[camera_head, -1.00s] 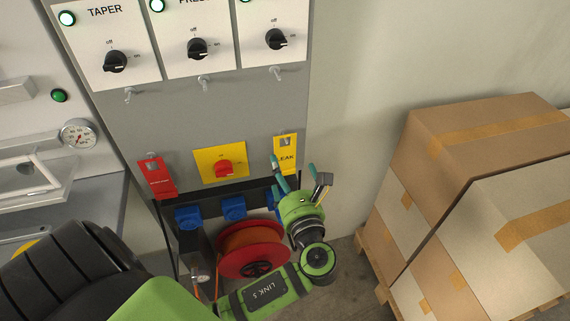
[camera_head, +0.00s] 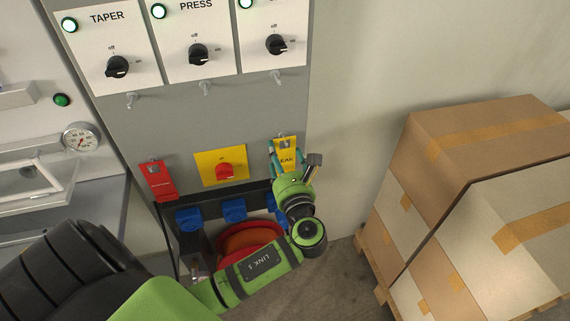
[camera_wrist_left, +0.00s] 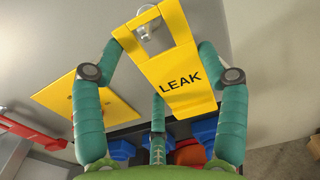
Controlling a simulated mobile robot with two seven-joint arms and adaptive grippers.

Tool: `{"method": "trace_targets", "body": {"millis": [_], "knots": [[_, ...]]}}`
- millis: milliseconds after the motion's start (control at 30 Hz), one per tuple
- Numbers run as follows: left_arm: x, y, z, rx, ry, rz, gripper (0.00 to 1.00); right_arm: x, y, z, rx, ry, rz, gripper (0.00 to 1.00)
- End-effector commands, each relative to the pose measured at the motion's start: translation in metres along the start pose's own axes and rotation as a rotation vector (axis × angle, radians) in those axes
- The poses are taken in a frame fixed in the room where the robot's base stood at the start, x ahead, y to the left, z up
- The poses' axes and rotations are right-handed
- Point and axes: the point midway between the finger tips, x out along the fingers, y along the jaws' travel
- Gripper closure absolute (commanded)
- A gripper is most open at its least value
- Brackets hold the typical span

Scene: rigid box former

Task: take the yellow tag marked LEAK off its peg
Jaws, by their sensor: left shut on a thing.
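The yellow tag (camera_head: 285,149) marked LEAK hangs on a peg at the lower right of the grey panel. In the left wrist view the tag (camera_wrist_left: 174,72) is large, with its upper end still around the metal peg (camera_wrist_left: 148,22). My left gripper (camera_head: 288,163) is at the tag's lower part, shut on it, with teal fingers on both sides. In the left wrist view the left gripper (camera_wrist_left: 160,95) has its fingers around the tag, and the word LEAK is readable between them. My right gripper is not in view.
A red tag (camera_head: 158,180) and a yellow plate with a red switch (camera_head: 224,171) are left of the LEAK tag. Blue sockets (camera_head: 234,210) and a red reel (camera_head: 243,238) sit below. Stacked cartons (camera_head: 480,150) stand on the right.

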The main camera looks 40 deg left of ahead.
Motion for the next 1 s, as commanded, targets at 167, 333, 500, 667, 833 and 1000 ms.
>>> {"method": "trace_targets", "body": {"millis": [167, 333, 500, 667, 833, 1000], "knots": [[0.000, 0.000, 0.000, 0.000, 0.000, 0.000, 0.49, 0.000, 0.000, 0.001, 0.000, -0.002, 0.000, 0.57], [0.000, 0.000, 0.004, -0.002, 0.000, 0.000, 0.49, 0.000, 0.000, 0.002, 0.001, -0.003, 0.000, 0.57], [-0.007, -0.001, 0.014, -0.002, 0.002, -0.001, 0.49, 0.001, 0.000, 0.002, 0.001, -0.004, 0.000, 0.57], [-0.039, -0.001, 0.013, -0.002, 0.005, -0.001, 0.49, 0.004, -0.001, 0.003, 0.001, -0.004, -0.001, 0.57], [-0.084, -0.001, 0.012, -0.003, 0.006, -0.001, 0.49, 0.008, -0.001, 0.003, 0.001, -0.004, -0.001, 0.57], [-0.129, 0.000, 0.012, -0.001, 0.006, 0.001, 0.49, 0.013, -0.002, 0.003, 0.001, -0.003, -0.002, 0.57]]}}
